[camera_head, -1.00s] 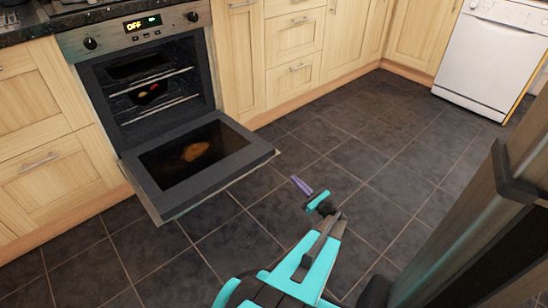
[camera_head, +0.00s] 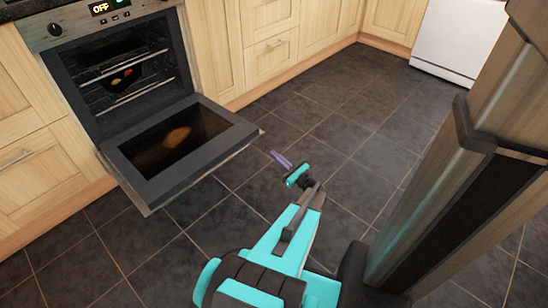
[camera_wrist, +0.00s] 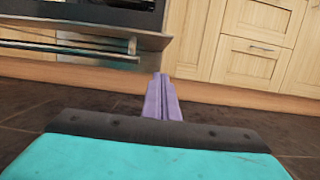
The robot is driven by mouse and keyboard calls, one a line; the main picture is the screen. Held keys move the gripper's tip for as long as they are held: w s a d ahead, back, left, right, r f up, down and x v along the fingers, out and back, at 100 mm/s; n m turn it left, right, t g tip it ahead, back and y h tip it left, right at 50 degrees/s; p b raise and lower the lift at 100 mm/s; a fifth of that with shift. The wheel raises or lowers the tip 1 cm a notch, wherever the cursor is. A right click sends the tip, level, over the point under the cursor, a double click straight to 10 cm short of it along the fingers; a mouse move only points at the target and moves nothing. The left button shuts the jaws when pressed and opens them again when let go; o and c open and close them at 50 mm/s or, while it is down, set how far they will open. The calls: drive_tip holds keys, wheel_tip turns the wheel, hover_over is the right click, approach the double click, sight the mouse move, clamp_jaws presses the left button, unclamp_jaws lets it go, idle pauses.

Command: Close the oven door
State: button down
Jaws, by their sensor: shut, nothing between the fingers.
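The oven (camera_head: 112,70) stands at the upper left in the head view, set between wooden cabinets. Its door (camera_head: 186,150) is folded down, open, roughly level above the floor, with a dark glass pane on its inner face. My gripper (camera_head: 281,159) is to the right of the door's outer edge, apart from it, with its purple fingers shut and empty. In the wrist view the purple fingers (camera_wrist: 162,98) are together, pointing ahead toward the cabinet base. The oven door's edge with a metal handle bar (camera_wrist: 85,50) shows there at upper left.
Wooden cabinets (camera_head: 268,55) line the wall right of the oven. A white appliance (camera_head: 458,40) stands at the upper right. The dark tiled floor (camera_head: 345,130) is clear between them. Racks and a small dish with food (camera_head: 122,78) are inside the oven.

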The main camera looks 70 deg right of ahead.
drive_tip(key=w+d+r+b, duration=0.3)
drive_tip(key=w+r+b, duration=0.1)
drive_tip(key=w, duration=0.3)
drive_tip(key=shift+w+r+b, duration=0.3)
drive_tip(key=shift+w+r, duration=0.05)
drive_tip(key=shift+r, duration=0.55)
